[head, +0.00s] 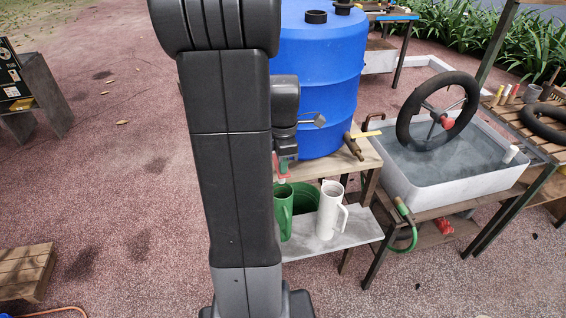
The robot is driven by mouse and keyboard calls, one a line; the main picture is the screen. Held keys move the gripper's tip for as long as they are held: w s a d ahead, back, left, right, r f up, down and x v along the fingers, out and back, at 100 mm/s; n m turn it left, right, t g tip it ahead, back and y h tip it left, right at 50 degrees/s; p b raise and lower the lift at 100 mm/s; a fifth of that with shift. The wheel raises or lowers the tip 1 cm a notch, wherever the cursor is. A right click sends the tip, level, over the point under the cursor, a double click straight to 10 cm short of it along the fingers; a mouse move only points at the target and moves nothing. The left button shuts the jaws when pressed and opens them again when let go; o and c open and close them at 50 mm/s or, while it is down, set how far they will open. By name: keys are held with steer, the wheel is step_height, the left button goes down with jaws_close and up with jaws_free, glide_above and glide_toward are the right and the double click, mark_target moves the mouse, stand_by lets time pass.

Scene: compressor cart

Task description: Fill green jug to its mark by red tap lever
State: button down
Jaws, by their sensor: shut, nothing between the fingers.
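The green jug (284,216) stands upright on a pale low shelf, partly hidden behind my arm. Its fill mark and the water inside cannot be made out. A red part (281,166), which looks like the red tap lever, shows just above the jug, with most of its tap hidden by my arm. My gripper (286,154) points down beside the red part, at the front of the blue barrel (322,75). It is shut with nothing in it. Whether it touches the lever cannot be told.
A white jug (330,210) stands right of the green jug, and a green tub (304,197) is behind them. A water trough (440,192) with a tyre stands further right.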

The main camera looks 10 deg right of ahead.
steer(key=f+t+b, duration=0.1)
steer(key=b, duration=0.1)
steer(key=f+t+b, duration=0.1)
steer(key=b, duration=0.2)
steer(key=shift+s+f, duration=0.15)
steer(key=shift+s, duration=0.25)
steer(key=shift+r, duration=0.35)
stand_by(4.1)
steer(key=shift+r+p, duration=0.65)
steer(key=shift+w+r, duration=0.1)
steer(key=shift+r, duration=0.2)
step_height(320, 180, up, 13)
steer(key=p, duration=0.3)
steer(key=shift+s+r, duration=0.2)
steer(key=shift+s, duration=0.15)
